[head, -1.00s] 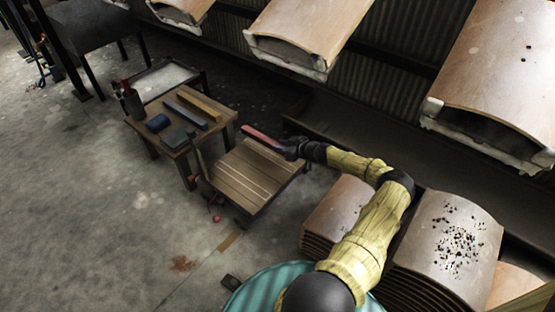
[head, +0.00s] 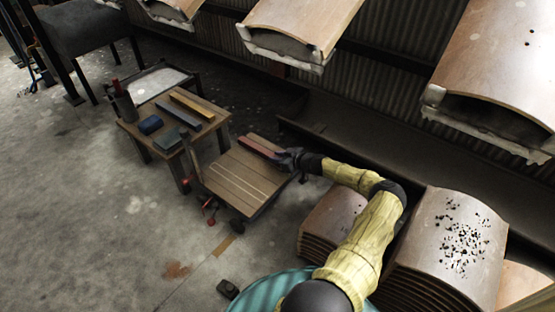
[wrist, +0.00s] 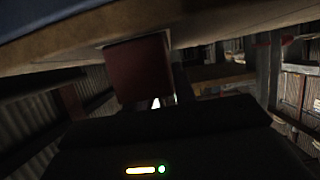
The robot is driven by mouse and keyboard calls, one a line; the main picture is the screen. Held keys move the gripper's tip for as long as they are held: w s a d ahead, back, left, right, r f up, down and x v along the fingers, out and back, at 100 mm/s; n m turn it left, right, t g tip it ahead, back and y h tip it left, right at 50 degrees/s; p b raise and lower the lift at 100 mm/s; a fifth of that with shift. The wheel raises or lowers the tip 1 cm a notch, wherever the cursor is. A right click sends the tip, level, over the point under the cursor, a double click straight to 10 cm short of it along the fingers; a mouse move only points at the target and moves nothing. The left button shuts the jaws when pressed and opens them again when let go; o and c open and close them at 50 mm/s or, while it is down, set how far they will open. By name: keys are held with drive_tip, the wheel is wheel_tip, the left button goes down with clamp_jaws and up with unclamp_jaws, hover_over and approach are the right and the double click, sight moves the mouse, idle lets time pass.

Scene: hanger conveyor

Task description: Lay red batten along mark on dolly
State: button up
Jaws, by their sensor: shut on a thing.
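The red batten (head: 257,145) is a slim bar over the far edge of the wooden-topped dolly (head: 225,187) in the head view. My gripper (head: 281,156) is shut on the batten's right end. Whether the batten touches the deck or is just above it I cannot tell. A pale line (head: 236,180), likely the mark, runs along the dolly's planks, nearer than the batten and roughly parallel to it. In the wrist view a dark red block (wrist: 138,70), the batten's end, shows in front of my gripper, beneath a tan surface; the fingertips are hidden in the dark.
Stacked curved panels (head: 330,215) stand right of the dolly. Curved panels (head: 300,30) hang behind.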

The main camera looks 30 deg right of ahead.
drive_tip(key=o, duration=1)
drive_tip(key=shift+a, duration=0.15)
drive_tip(key=shift+o, duration=0.2)
drive_tip(key=shift+s+r+p, duration=0.2)
drive_tip(key=shift+s+p, duration=0.05)
drive_tip(key=shift+p, duration=0.05)
drive_tip(key=p+v, duration=0.3)
drive_tip(key=v, duration=0.3)
drive_tip(key=shift+r+p, duration=0.1)
drive_tip(key=shift+p, duration=0.25)
drive_tip(key=shift+s+d, duration=0.25)
drive_tip(key=shift+s, duration=0.2)
